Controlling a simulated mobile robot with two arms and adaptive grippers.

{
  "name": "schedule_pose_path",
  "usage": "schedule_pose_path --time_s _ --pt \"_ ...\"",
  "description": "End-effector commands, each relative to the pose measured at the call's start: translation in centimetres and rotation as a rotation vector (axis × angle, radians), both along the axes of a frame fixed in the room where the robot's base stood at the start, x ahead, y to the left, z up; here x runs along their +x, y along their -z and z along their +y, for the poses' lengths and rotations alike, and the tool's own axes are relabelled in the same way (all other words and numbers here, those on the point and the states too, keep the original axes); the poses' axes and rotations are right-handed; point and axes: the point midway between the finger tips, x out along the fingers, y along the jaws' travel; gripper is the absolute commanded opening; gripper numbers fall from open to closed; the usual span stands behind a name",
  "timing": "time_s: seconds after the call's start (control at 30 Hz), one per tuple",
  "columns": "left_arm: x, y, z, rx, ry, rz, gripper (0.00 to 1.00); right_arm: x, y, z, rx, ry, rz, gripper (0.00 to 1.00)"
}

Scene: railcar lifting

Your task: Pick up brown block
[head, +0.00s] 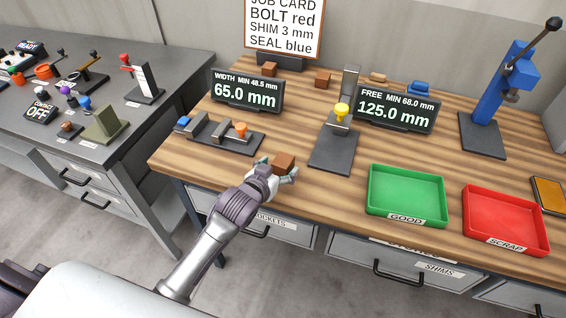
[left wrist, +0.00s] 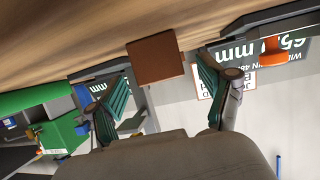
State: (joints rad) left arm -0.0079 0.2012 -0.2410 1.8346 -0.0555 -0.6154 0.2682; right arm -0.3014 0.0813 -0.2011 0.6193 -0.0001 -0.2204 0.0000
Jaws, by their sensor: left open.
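A brown block (head: 284,162) sits near the front edge of the wooden bench. My left gripper (head: 277,171) is at this block, with its fingers open on either side of it. In the left wrist view the brown block (left wrist: 156,60) lies ahead of and between the two spread green-padded fingers (left wrist: 165,95), with gaps visible on both sides. The block appears to rest on the bench. Another brown block (head: 322,79) stands at the back of the bench, far from the gripper. My right gripper is not in view.
A width gauge (head: 215,134) lies left of the block, and a gauge with a yellow knob (head: 335,146) stands to its right. A green tray (head: 407,192) and a red tray (head: 505,218) are farther right. A blue press (head: 512,75) stands at the back right.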

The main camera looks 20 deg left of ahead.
Motion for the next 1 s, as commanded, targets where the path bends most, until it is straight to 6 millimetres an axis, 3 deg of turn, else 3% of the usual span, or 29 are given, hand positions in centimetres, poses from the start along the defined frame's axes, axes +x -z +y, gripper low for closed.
schedule_pose_path --time_s 0.2,0.5,0.9,1.0 --pt "2.3 0.8 -0.2 0.000 0.000 0.001 0.80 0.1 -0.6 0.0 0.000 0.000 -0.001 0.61" --pt "2.6 1.1 -0.3 0.000 0.000 0.000 0.79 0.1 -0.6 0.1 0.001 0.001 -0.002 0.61" --pt "2.5 1.1 -0.3 0.000 0.000 0.001 0.12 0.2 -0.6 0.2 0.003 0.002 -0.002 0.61" --pt "2.5 1.0 -0.3 0.000 0.000 -0.001 0.11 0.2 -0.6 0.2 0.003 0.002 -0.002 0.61"
